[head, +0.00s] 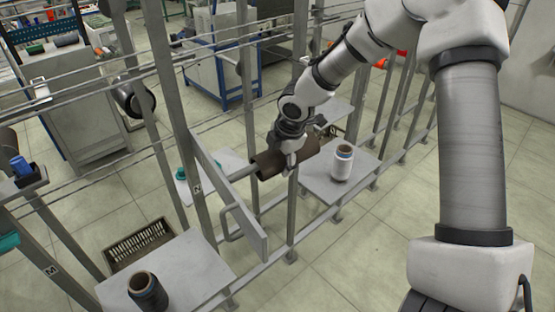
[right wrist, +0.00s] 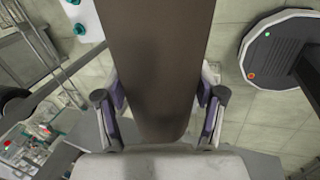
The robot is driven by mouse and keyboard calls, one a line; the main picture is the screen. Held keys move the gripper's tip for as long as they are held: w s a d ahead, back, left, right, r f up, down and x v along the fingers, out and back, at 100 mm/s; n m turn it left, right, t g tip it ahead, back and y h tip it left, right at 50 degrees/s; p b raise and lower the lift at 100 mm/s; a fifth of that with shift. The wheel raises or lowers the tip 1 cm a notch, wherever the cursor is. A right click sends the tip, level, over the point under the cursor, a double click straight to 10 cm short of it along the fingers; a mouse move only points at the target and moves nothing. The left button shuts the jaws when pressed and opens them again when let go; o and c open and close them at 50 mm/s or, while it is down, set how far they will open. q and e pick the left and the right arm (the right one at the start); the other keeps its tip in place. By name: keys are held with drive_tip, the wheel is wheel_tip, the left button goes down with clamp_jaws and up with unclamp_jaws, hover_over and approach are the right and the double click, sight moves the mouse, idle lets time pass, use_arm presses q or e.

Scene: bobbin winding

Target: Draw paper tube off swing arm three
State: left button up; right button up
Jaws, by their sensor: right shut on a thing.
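The brown paper tube (head: 267,165) lies roughly level near the middle of the head view, and it fills the centre of the right wrist view (right wrist: 158,55). My right gripper (head: 290,163) is shut on the tube, with one finger on each side of it in the right wrist view (right wrist: 160,96). A grey swing arm (head: 240,222) stands left of the tube. No number is readable on the arm. My left gripper is not in view.
A white bobbin (head: 342,163) stands on a grey shelf (head: 318,186) right of the tube. A dark bobbin (head: 147,291) stands on a shelf at lower left. Upright posts (head: 177,120) and long rails surround the tube. Open floor lies at lower right.

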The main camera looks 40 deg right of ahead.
sight(311, 144)
drive_tip(key=shift+s+d+r, duration=0.15)
drive_tip(key=shift+d, duration=1.25)
drive_tip(key=shift+d+r+p, duration=0.15)
drive_tip(key=shift+d+p, duration=0.5)
drive_tip(key=shift+d, duration=0.35)
drive_tip(key=shift+s+d+r+p, duration=0.15)
drive_tip(key=shift+d+p, duration=0.35)
drive_tip(key=shift+d, duration=0.55)
drive_tip(key=shift+s+d, duration=0.1)
drive_tip(key=shift+d, duration=0.45)
drive_tip(key=shift+d+r+p, duration=0.1)
drive_tip(key=shift+d+p, duration=0.45)
drive_tip(key=shift+p, duration=0.2)
drive_tip(key=shift+d, duration=0.2)
drive_tip(key=shift+s, duration=0.1)
